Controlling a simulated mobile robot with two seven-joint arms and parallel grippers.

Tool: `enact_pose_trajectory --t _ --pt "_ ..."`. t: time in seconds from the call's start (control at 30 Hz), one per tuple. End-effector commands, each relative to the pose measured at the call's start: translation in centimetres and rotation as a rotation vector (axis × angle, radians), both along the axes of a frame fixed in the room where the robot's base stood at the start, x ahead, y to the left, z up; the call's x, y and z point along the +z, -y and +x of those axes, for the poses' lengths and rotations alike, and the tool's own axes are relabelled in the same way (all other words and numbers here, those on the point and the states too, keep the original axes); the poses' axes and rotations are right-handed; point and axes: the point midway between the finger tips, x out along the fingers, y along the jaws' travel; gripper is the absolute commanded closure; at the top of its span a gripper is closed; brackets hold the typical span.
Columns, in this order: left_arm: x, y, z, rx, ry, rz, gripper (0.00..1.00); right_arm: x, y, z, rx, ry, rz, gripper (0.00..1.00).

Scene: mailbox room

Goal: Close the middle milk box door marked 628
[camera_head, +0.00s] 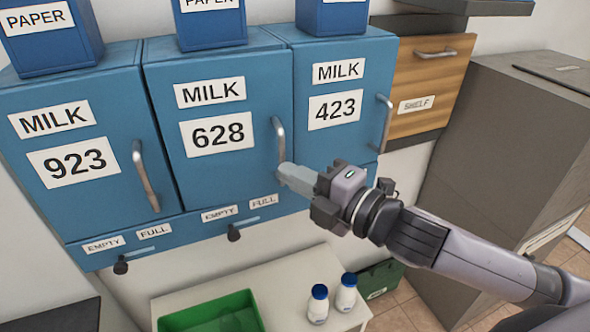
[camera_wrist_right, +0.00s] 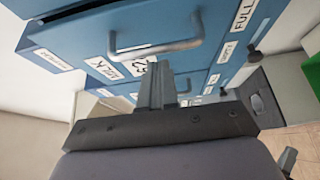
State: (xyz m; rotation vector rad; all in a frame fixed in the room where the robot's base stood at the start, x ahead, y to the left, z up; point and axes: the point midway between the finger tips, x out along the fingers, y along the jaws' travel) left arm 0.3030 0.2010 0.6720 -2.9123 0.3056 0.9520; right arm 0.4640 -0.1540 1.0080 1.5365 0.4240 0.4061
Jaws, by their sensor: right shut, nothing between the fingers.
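The middle blue milk box door marked 628 (camera_head: 220,158) looks shut or nearly shut in the head view; I cannot tell whether a small gap is left. Its grey metal handle (camera_head: 278,138) is on the door's right side. My right gripper (camera_head: 284,172) is shut and empty, with its fingertips by the lower end of that handle, at the door's lower right. I cannot tell whether they touch it. In the right wrist view, the shut fingers (camera_wrist_right: 155,75) point at a blue door front with a handle (camera_wrist_right: 155,48) just beyond them. My left gripper is not in view.
Milk doors 923 (camera_head: 75,130) and 423 (camera_head: 335,85) flank it, both with handles. Blue paper boxes (camera_head: 210,25) stand above. Below, a white table (camera_head: 290,275) bears a green tray (camera_head: 200,310) and two milk bottles (camera_head: 318,304). A dark cabinet (camera_head: 500,130) stands right.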

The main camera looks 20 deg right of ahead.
Motion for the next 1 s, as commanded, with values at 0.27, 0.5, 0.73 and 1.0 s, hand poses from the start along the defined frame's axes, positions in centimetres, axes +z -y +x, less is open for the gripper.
enact_pose_trajectory --t 0.27,0.5,0.73,1.0 --pt "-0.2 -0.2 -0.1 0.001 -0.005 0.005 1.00 0.0 0.2 0.7 0.001 0.001 0.001 1.00" --pt "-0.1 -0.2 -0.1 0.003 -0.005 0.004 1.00 0.0 0.3 0.9 0.000 0.001 0.001 1.00" --pt "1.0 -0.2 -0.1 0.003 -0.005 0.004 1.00 0.2 1.1 2.7 0.000 0.001 0.001 1.00" --pt "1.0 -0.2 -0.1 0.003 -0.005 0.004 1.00 0.0 1.3 3.0 0.000 0.001 0.001 1.00"
